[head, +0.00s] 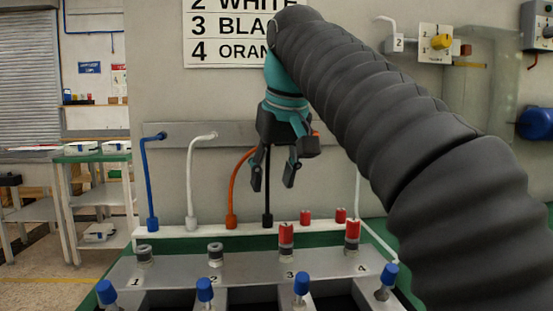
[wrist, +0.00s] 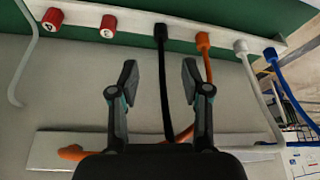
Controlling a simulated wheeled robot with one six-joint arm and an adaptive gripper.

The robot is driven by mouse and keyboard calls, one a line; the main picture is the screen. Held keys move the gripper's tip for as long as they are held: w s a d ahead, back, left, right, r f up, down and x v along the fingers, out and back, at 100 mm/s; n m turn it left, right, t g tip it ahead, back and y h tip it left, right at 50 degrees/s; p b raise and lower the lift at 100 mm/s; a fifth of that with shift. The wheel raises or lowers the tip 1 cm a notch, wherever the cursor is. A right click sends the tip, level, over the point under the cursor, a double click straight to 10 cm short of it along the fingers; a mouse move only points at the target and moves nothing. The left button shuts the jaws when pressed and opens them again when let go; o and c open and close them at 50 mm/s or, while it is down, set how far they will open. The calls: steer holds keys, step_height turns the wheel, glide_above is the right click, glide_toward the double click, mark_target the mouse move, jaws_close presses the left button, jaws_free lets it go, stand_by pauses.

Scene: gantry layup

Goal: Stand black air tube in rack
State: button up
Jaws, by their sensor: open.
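The black air tube (head: 267,200) stands roughly upright, its black end fitting at the white rack rail (head: 180,231), right of the orange tube (head: 232,195). It also shows in the wrist view (wrist: 164,90), running between my fingers, with its end fitting (wrist: 160,34) on the rail. My gripper (head: 272,181) points down over the tube, open, with a finger on each side. In the wrist view the gripper (wrist: 158,82) shows clear gaps beside the tube. The tube's upper part is hidden by my gripper.
A blue tube (head: 144,180) and a white tube (head: 190,180) stand left on the rail. Red caps (wrist: 108,26) sit at its other end. In front is a grey panel (head: 180,268) with numbered fittings and blue knobs (head: 205,289). A wall bar (head: 175,135) runs behind.

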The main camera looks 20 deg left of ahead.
steer(key=shift+v, duration=1.8)
